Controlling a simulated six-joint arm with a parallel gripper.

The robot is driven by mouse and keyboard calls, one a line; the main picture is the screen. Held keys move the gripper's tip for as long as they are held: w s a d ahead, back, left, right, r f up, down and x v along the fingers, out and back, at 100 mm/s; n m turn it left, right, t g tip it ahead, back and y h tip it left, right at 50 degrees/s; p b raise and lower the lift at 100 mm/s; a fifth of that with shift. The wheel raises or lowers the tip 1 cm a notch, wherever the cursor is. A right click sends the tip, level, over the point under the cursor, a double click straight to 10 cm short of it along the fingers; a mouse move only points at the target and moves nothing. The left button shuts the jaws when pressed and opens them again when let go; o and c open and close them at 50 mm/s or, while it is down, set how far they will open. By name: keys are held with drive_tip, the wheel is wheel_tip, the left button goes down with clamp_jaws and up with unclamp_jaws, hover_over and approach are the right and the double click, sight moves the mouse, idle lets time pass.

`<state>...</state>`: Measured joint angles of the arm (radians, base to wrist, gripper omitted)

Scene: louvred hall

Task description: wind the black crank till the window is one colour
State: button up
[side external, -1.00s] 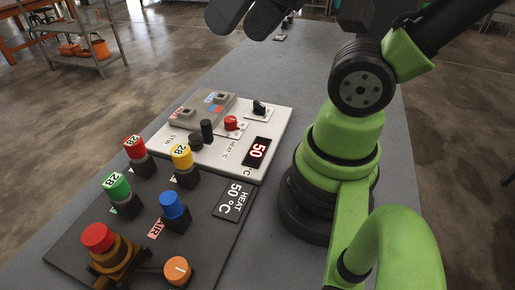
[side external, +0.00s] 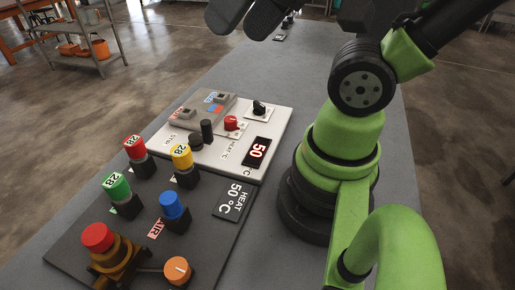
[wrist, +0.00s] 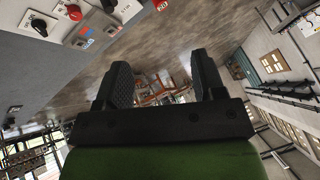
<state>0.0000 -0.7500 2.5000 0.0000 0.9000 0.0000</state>
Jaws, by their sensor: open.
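The black crank (side external: 207,130) has an upright black handle beside a low black disc, on the white panel (side external: 268,125) in the side view. Behind it a grey box (side external: 190,114) bears a small window (side external: 214,108) with red and blue showing; their exact shares are too small to tell. My gripper (side external: 246,18) is open and empty, high at the top of the side view, well apart from the crank. In the wrist view my gripper (wrist: 163,82) has its fingers wide apart with nothing between them.
The white panel also carries a red knob (side external: 231,123), a black switch (side external: 259,108) and a red "50" display (side external: 257,152). A dark board (side external: 75,235) in front holds red, yellow, green, blue and orange knobs. Bare table (side external: 300,75) lies behind the panel.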

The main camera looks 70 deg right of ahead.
drive_tip(key=shift+c, duration=1)
drive_tip(key=shift+w, duration=0.15)
drive_tip(key=n+g+h, duration=0.2)
drive_tip(key=n+g, duration=0.5)
drive_tip(key=n, duration=1.4)
hover_over(205, 122)
wheel_tip(205, 122, down, 15)
drive_tip(key=shift+r, duration=0.1)
drive_tip(key=shift+f+n, duration=0.45)
drive_tip(key=shift+n, duration=0.05)
drive_tip(key=shift+f, duration=4.8)
